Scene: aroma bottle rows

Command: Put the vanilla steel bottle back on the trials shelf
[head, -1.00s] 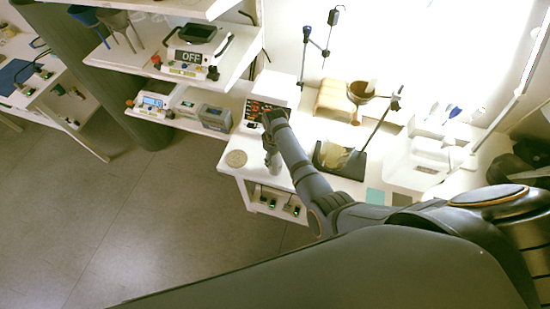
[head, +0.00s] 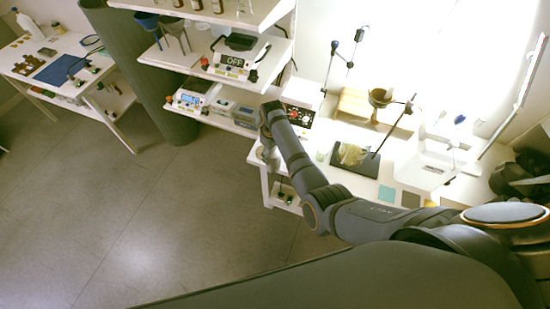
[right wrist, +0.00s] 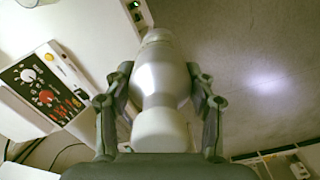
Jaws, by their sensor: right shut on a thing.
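My right gripper (right wrist: 158,105) is shut on a pale, smooth steel bottle (right wrist: 162,75), with one finger on each side of its body. No label shows on it, so I cannot read its scent. In the head view the right gripper (head: 267,146) is at the left end of the white bench, and the bottle is small and mostly hidden there. A white shelf unit (head: 275,75) stands at the upper middle, with several small bottles (head: 197,5) on its upper board. I cannot read which shelf is the trials shelf. My left gripper is out of view.
The shelves hold a device reading OFF (head: 236,62), funnels (head: 172,24) and a scale (head: 192,98). Open floor (head: 130,210) lies left of the bench.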

